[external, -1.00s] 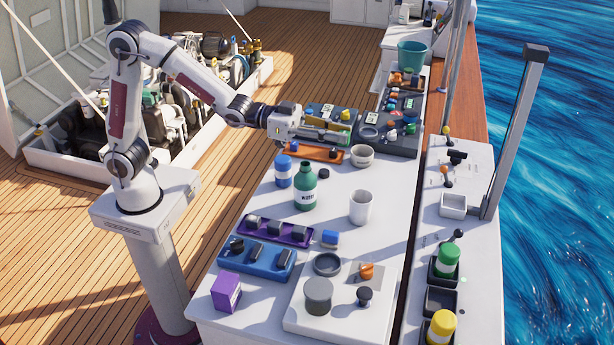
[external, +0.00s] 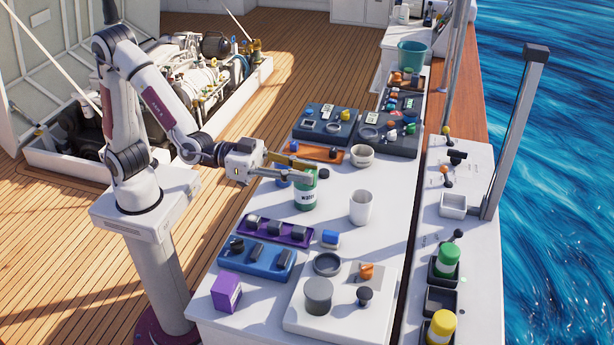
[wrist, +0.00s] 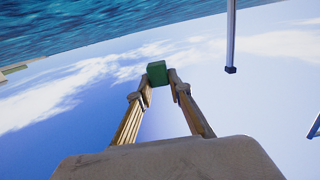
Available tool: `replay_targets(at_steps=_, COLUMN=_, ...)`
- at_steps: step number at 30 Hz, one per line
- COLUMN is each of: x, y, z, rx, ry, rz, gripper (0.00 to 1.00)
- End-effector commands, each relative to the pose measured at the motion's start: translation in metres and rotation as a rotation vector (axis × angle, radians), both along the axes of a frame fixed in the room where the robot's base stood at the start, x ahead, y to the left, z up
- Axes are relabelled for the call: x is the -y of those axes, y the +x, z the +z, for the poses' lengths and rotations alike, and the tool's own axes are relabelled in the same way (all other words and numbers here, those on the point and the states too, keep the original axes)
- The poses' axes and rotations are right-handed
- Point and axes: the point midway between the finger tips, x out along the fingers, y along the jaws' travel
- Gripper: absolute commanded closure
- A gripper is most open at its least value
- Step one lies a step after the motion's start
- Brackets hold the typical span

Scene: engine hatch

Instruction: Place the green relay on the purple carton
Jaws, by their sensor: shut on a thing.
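The green relay (wrist: 157,73) is a small green block held between the fingertips of my gripper (wrist: 158,84) in the wrist view. In the external view my gripper (external: 308,168) points right, level, just above the green bottle; the relay is hard to tell there against the bottle. The purple carton (external: 226,292) stands upright at the near left corner of the white table. My gripper is well behind it and to its right, and higher.
The green bottle (external: 305,194) stands under my gripper, with a blue one partly hidden beside it. Between there and the carton lie a purple tray (external: 258,228) and a blue tray (external: 233,259) with parts. A white cup (external: 360,207) stands to the right.

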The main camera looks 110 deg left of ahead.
Motion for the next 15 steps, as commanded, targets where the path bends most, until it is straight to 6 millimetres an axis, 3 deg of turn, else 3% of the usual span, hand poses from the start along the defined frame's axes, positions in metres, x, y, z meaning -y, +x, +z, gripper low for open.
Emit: replay_targets(at_steps=15, x=0.074, y=-0.05, z=-0.023, rx=-0.002, ry=0.0, rz=0.006, gripper=1.0)
